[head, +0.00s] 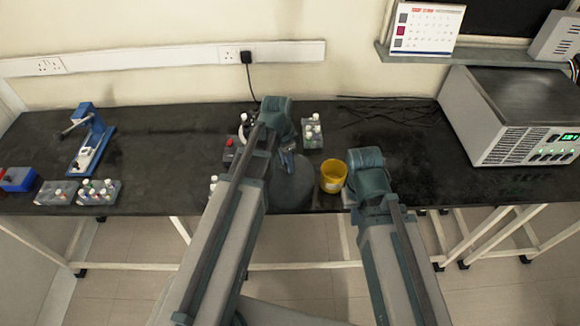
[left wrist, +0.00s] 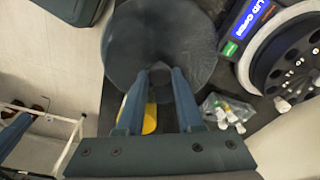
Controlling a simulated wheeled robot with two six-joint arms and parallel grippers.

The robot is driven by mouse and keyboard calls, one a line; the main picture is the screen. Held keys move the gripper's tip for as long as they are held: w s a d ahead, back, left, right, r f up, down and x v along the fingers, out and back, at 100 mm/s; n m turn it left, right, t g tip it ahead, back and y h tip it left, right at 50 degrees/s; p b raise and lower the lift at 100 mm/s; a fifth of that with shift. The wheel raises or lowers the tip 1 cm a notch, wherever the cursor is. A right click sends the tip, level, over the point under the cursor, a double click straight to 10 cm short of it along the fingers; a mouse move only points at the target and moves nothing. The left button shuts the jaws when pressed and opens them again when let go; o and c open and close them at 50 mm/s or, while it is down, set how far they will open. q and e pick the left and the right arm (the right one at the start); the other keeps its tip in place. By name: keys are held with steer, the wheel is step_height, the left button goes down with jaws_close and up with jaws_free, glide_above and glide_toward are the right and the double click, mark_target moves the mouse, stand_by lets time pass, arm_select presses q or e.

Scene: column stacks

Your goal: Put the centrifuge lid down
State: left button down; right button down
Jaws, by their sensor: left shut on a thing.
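The centrifuge lid is a dark grey round disc (head: 291,192), low over the front edge of the bench in the head view. In the left wrist view the lid (left wrist: 190,35) fills the top middle. My left gripper (head: 287,162) is shut on the lid near its centre; its fingertips (left wrist: 160,72) meet there. The open centrifuge (left wrist: 250,45) shows a lit "LID OPEN" screen and a rotor with white-capped tubes. In the head view my left arm hides most of it. My right gripper (head: 350,196) is near the yellow cup; its fingers are not clear.
The yellow cup (head: 333,177) stands just right of the lid. A tube rack (head: 312,133) is behind it. Tube racks (head: 97,193), a blue stand (head: 92,140) and a blue box (head: 17,179) are at left. A large grey machine (head: 510,115) stands at right. The bench between is largely clear.

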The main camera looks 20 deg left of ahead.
mark_target(283, 174)
arm_select(q)
steer(key=shift+a, duration=0.1)
steer(key=shift+f, duration=0.15)
steer(key=c, duration=0.5)
jaws_free()
steer(key=shift+c, duration=0.2)
step_height(283, 174, up, 12)
steer(key=s+a+p, duration=0.1)
steer(key=p, duration=1.1)
steer(key=s+d+n+g+y, duration=0.1)
steer(key=s+d+n, duration=0.4)
steer(key=s+d, duration=0.6)
steer(key=shift+s+d+n+y, duration=0.35)
steer(key=shift+s+y, duration=0.35)
steer(key=shift+s, duration=0.45)
